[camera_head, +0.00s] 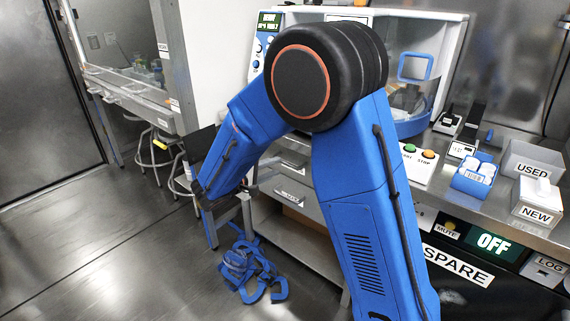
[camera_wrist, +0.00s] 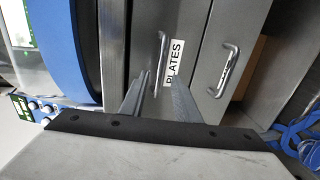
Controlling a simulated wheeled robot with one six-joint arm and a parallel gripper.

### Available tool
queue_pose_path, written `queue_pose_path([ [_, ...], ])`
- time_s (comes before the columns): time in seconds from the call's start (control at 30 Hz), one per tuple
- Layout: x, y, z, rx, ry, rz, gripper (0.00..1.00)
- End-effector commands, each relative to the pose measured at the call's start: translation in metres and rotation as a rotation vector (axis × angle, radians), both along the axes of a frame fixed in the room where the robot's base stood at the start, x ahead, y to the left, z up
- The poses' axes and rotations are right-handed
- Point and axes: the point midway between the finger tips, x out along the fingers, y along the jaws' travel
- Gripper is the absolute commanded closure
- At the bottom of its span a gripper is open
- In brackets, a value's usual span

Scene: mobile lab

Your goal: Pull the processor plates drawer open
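The plates drawer (camera_wrist: 180,18) shows in the wrist view as a grey metal front with a white "PLATES" label (camera_wrist: 174,63) and a bar handle (camera_wrist: 161,42). It looks closed. My gripper (camera_wrist: 161,82) is open, its two fingers pointing at this front. The handle lies in line with the gap between the fingertips; I cannot tell whether they touch it. In the head view my arm's end is at the left of the drawer cabinet, and the fingers cannot be made out.
A second drawer handle (camera_wrist: 223,70) lies beside the plates drawer in the wrist view. Blue pieces (camera_head: 250,268) lie piled on the floor below the cabinet. Stools (camera_head: 160,150) stand at the left. The floor at left front is clear.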

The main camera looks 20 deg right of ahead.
Motion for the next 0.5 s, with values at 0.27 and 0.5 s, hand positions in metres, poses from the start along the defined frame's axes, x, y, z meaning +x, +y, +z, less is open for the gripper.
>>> queue_pose_path([
  [0.27, 0.026, -0.037, -0.01, 0.0, 0.001, -0.003, 0.71],
  [0.5, 0.037, -0.052, -0.014, 0.0, 0.002, -0.001, 0.71],
])
